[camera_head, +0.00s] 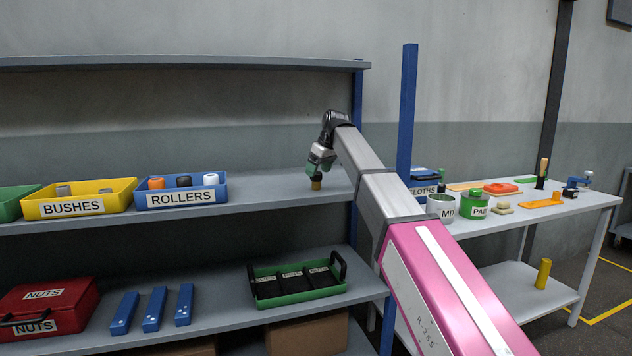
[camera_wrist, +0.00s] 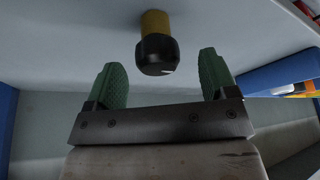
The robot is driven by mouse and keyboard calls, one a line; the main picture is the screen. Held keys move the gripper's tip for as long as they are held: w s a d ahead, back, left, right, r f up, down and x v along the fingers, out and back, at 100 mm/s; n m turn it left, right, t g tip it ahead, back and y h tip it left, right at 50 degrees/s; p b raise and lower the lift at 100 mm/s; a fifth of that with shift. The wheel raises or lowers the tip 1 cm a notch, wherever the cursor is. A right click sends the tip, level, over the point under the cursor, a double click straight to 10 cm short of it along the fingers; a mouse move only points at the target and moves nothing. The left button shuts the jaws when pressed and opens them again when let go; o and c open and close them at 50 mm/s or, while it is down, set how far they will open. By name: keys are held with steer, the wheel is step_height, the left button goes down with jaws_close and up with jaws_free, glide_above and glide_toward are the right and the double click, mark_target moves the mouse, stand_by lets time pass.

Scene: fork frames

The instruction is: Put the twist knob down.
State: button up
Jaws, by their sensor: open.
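The twist knob has a black cap and a yellow base, and it shows in the wrist view (camera_wrist: 155,52). In the head view the knob (camera_head: 316,184) stands on the upper shelf (camera_head: 270,195), near its right end, just under my gripper (camera_head: 317,166). My gripper is open. Its two green fingers (camera_wrist: 160,68) are spread wide in the wrist view, with the knob just past the tips and between them. A gap shows on both sides, and neither finger touches it. The knob looks upright with its base against the shelf.
On the upper shelf, a blue ROLLERS bin (camera_head: 180,198) and a yellow BUSHES bin (camera_head: 80,206) stand to the left. A blue post (camera_head: 406,120) rises to the right, before a table (camera_head: 560,210) with several items. The shelf between bin and knob is clear.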

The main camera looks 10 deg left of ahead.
mark_target(315, 180)
steer(key=x, duration=0.5)
steer(key=shift+w, duration=0.1)
steer(key=shift+d, duration=0.1)
steer(key=c, duration=1.1)
